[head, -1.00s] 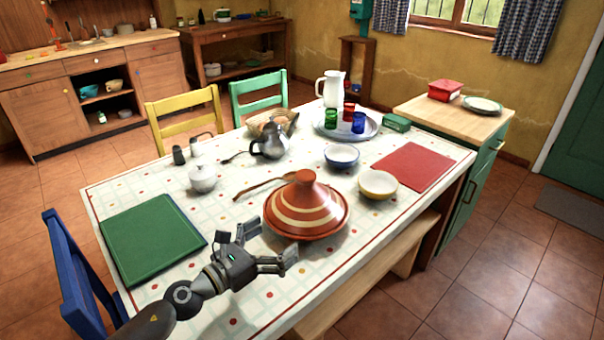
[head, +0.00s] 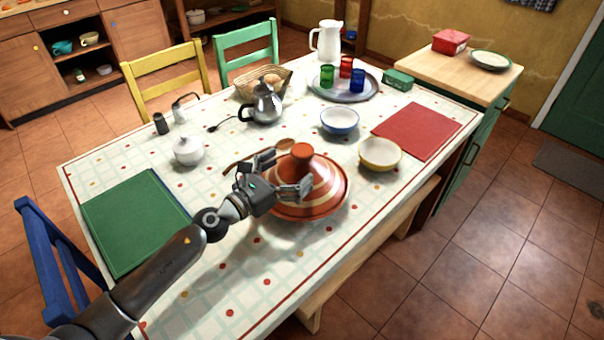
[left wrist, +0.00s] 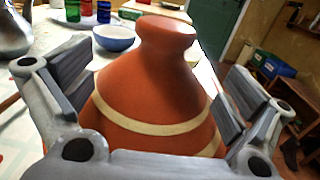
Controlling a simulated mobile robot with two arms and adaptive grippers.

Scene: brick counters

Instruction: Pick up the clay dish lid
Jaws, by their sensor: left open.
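The clay dish lid (head: 318,181) is a terracotta cone with cream bands and a knob on top. It sits on its dish on the table, right of centre in the head view. My left gripper (head: 291,172) is open at the lid's left side, at upper height. In the left wrist view the lid (left wrist: 155,85) stands between the two open fingers (left wrist: 150,95), with the knob rising above them. I cannot tell whether either finger touches it. My right gripper is not in view.
A wooden spoon (head: 284,145) lies behind the lid. A yellow bowl (head: 379,155), a blue bowl (head: 340,121) and a white sugar pot (head: 188,151) stand nearby. A metal teapot (head: 264,104) is farther back. The table's front left (head: 215,275) is clear.

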